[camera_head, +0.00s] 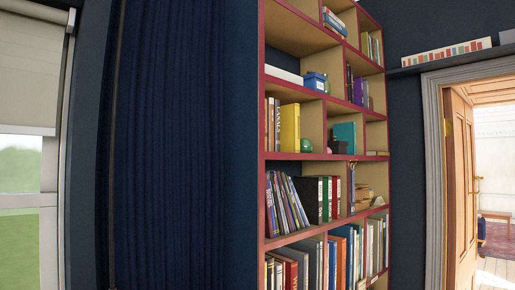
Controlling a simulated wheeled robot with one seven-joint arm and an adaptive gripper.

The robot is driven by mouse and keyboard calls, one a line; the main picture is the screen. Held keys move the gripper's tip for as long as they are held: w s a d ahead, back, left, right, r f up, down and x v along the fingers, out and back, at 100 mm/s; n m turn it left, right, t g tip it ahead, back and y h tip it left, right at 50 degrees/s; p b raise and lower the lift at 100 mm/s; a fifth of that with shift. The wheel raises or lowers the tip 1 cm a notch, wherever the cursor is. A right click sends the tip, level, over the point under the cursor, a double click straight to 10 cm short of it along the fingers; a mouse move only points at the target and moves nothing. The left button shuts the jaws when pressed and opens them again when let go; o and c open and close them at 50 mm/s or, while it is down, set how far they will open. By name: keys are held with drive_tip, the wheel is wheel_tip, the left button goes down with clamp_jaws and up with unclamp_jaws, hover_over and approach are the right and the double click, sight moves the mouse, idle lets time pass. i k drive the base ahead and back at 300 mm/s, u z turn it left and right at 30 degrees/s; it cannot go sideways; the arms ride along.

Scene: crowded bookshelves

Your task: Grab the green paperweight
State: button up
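A small round green object (306,146), which looks like the green paperweight, sits on a middle shelf of the bookshelf. It stands just right of a yellow book (290,128), near the front of the shelf and left of an upright divider. My gripper is not in view.
The red-edged bookshelf (263,200) is crowded with books, boxes and small items. A dark blue curtain (180,140) hangs to its left, beside a window (20,180). An open wooden door (459,190) stands in a grey doorway on the right.

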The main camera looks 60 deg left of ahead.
sight(307, 146)
drive_tip(key=u, duration=1.5)
